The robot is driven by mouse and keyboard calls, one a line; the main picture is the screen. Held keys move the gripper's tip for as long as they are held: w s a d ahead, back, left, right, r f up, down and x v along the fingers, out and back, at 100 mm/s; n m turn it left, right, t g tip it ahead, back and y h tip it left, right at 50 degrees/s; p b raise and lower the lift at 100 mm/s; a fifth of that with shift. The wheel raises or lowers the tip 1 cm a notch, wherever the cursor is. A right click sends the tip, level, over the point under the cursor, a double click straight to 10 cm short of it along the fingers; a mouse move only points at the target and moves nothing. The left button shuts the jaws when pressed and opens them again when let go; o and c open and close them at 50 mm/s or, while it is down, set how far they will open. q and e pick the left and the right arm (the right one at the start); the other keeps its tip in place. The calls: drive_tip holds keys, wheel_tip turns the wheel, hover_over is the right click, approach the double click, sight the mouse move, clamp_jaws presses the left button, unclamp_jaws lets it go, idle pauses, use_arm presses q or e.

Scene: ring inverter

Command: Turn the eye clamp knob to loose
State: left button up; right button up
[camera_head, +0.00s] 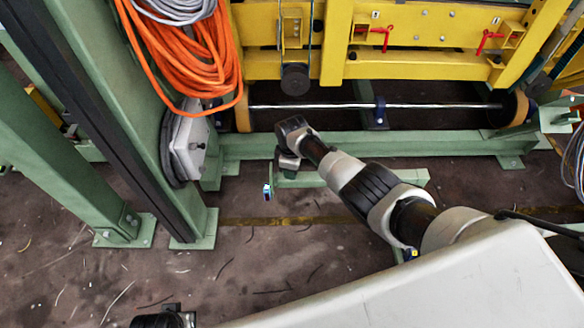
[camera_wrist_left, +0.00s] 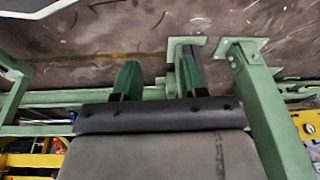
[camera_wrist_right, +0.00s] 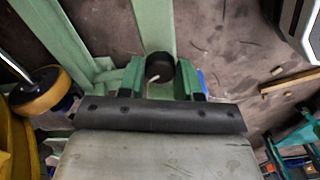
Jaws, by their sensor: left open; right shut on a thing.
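A dark round knob (camera_wrist_right: 160,66) with a small pale pointer mark shows in the right wrist view, against a green beam. I take it for the eye clamp knob. My right gripper (camera_wrist_right: 160,80) has its green fingers on both sides of the knob and is shut on it. In the head view the right wrist reaches the low green frame, and the fingertips and knob are hidden. My left gripper (camera_wrist_left: 157,80) is open and empty in the left wrist view, with floor and green frame beyond it. Its fingers do not show in the head view.
A yellow machine frame (camera_head: 440,62) with red handles stands at the back. An orange hose coil (camera_head: 190,60) hangs beside a green post (camera_head: 105,90) on the left. A steel bar (camera_head: 340,105) runs above the green base beam (camera_head: 450,145). The floor in front is mostly clear.

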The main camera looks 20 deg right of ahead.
idle(0.3)
drive_tip(key=o, duration=0.9)
drive_tip(key=shift+r, duration=0.1)
drive_tip(key=shift+r, duration=0.15)
wheel_tip(320, 180, up, 5)
drive_tip(key=p, duration=0.3)
use_arm(q)
drive_tip(key=s+f+p, duration=0.1)
drive_tip(key=s+f, duration=0.3)
drive_tip(key=f, duration=0.3)
drive_tip(key=s+a+f+g+p, duration=0.1)
drive_tip(key=s+f, duration=0.4)
drive_tip(key=f, duration=0.2)
drive_tip(key=shift+a, duration=0.2)
use_arm(e)
wheel_tip(320, 180, up, 5)
drive_tip(key=shift+r, duration=0.2)
use_arm(q)
drive_tip(key=shift+w, duration=0.1)
